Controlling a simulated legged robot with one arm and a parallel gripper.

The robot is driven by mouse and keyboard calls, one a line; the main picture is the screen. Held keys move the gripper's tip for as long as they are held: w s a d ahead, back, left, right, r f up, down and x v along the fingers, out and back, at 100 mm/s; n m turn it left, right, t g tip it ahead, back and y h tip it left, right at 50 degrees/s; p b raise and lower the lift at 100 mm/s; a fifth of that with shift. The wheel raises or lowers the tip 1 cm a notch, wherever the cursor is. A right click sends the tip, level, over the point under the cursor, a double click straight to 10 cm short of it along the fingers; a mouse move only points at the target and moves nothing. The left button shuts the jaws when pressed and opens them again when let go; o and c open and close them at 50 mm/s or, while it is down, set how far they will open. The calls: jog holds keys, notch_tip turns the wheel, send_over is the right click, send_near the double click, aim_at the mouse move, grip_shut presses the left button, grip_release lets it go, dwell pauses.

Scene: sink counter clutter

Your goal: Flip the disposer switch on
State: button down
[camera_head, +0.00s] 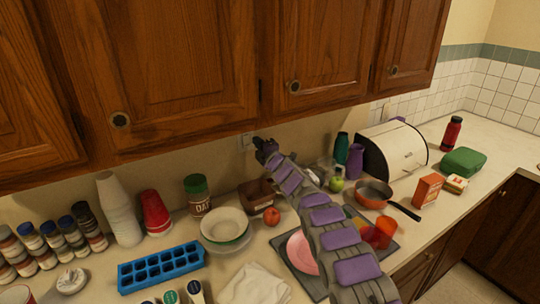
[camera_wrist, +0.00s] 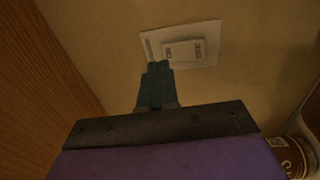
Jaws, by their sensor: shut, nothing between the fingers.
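The switch plate (camera_wrist: 208,46) is white and sits on the beige wall below the wooden cabinets. In the wrist view its rocker (camera_wrist: 182,51) faces me, with small dark lettering that is too blurred to read surely. My gripper (camera_wrist: 158,66) is shut and empty, with its fingertips at the plate's lower left part, just beside the rocker. I cannot tell whether the tips touch the plate. In the head view the plate (camera_head: 246,141) shows partly behind my gripper (camera_head: 262,144), close under the cabinets. The switch's on or off position cannot be told.
Wooden cabinets (camera_head: 170,60) overhang the wall close above my gripper. Below are a brown box (camera_head: 257,196), a green-lidded jar (camera_head: 197,194), bowls (camera_head: 224,225) and a red apple (camera_head: 271,216). A green bottle (camera_head: 341,149) and purple bottle (camera_head: 355,160) stand right of my arm.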

jog(key=s+a+r+v, duration=0.1)
jog(key=v, duration=0.7)
jog(key=shift+r+b, duration=0.35)
